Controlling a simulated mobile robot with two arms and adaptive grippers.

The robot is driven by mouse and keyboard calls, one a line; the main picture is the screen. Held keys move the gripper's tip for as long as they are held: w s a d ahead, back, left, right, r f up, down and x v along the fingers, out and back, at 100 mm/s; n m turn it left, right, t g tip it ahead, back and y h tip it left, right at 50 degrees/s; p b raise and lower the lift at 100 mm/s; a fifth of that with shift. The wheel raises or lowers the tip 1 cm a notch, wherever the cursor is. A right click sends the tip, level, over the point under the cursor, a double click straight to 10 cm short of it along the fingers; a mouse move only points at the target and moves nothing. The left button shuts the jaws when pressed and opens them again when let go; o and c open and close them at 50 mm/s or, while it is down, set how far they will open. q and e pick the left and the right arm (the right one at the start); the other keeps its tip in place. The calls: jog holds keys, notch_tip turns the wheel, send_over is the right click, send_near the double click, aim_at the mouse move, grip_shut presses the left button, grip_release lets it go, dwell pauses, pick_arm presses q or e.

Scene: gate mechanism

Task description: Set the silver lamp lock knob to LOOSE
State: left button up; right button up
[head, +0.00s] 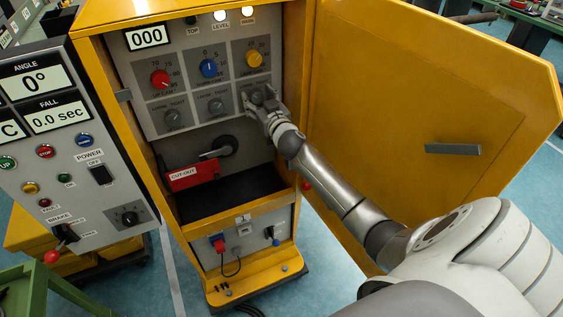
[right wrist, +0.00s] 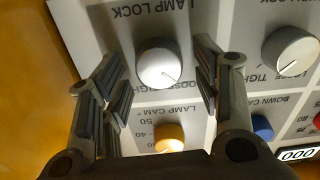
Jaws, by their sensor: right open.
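The silver lamp lock knob (right wrist: 158,65) shows in the right wrist view, below a LAMP LOCK label that appears upside down. My right gripper (right wrist: 166,80) is open, with one finger on each side of the knob and a visible gap to each. In the head view my right gripper (head: 259,104) is at the lower right of the grey panel and largely covers the knob. My left gripper is not in view.
A yellow lamp cam knob (head: 254,58) sits directly above, with blue (head: 208,68) and red (head: 160,79) knobs to its left. Two more lock knobs (head: 216,106) (head: 172,117) share the row. The open yellow door (head: 420,100) stands right of my arm. A red CUT-OUT tag (head: 193,176) hangs below.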

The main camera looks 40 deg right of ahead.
jog(key=shift+m, duration=0.6)
jog(key=b+v, duration=0.3)
jog(key=v, duration=0.8)
jog(key=s+f+g+b, duration=0.1)
jog(key=s+f+g, duration=0.1)
jog(key=f, duration=1.3)
jog(key=s+a+f+n+g+y+b, duration=0.1)
jog(key=s+f+g+b, duration=0.1)
jog(key=f, duration=1.3)
jog(key=shift+s+a+f+g, duration=0.15)
jog(key=shift+s+f+g, duration=0.3)
jog(key=shift+g, duration=0.25)
jog(key=shift+r, duration=0.1)
